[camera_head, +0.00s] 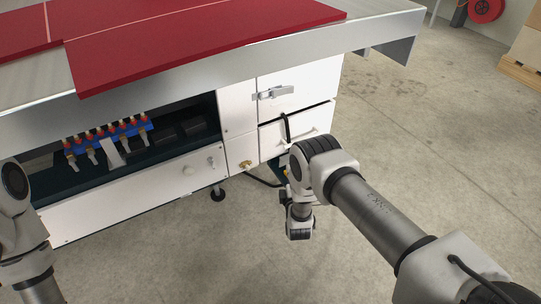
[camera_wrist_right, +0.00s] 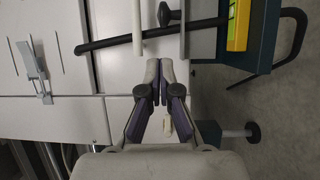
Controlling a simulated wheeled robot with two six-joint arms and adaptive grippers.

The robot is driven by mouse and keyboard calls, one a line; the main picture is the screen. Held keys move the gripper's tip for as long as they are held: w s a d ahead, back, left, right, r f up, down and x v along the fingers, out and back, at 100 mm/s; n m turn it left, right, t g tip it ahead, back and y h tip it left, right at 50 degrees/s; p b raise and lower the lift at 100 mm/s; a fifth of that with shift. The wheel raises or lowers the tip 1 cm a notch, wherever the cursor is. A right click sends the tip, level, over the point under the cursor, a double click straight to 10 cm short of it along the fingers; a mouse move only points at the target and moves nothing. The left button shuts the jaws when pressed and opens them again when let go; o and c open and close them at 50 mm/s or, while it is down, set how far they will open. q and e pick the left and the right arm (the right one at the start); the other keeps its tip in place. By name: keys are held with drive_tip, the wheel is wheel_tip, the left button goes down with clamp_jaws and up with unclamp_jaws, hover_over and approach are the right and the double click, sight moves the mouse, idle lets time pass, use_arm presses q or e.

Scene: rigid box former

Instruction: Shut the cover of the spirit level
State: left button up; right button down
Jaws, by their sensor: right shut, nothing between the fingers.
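The spirit level is a yellow block with a green vial, in the right wrist view (camera_wrist_right: 238,25) at the top right, against a dark teal frame. A pale strip (camera_wrist_right: 206,15) lies beside it; I cannot tell whether this is part of its cover. My right gripper (camera_wrist_right: 157,68) is shut and empty in front of the white cabinet, lower left of the level in that view and apart from it. In the head view my right wrist and forearm hide this gripper and most of the area around the level. My left arm shows at the left edge; its gripper is not visible.
A black bar (camera_wrist_right: 150,34) crosses the cabinet front near my fingertips. A metal latch (camera_head: 274,92) sits on the cabinet above. The machine table (camera_head: 385,35) overhangs with red boards (camera_head: 200,40).

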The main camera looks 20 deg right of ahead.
drive_tip(key=b+x, duration=0.2)
drive_tip(key=x, duration=0.2)
drive_tip(key=b+x, duration=0.2)
drive_tip(key=x, duration=0.2)
drive_tip(key=shift+w+d+f+b, duration=0.1)
drive_tip(key=shift+w+f+b, duration=0.1)
drive_tip(key=shift+w+b, duration=0.15)
drive_tip(key=shift+w+d+r, duration=0.1)
drive_tip(key=shift+w+r, duration=0.05)
drive_tip(key=shift+w, duration=0.15)
drive_tip(key=shift+s+d, duration=0.1)
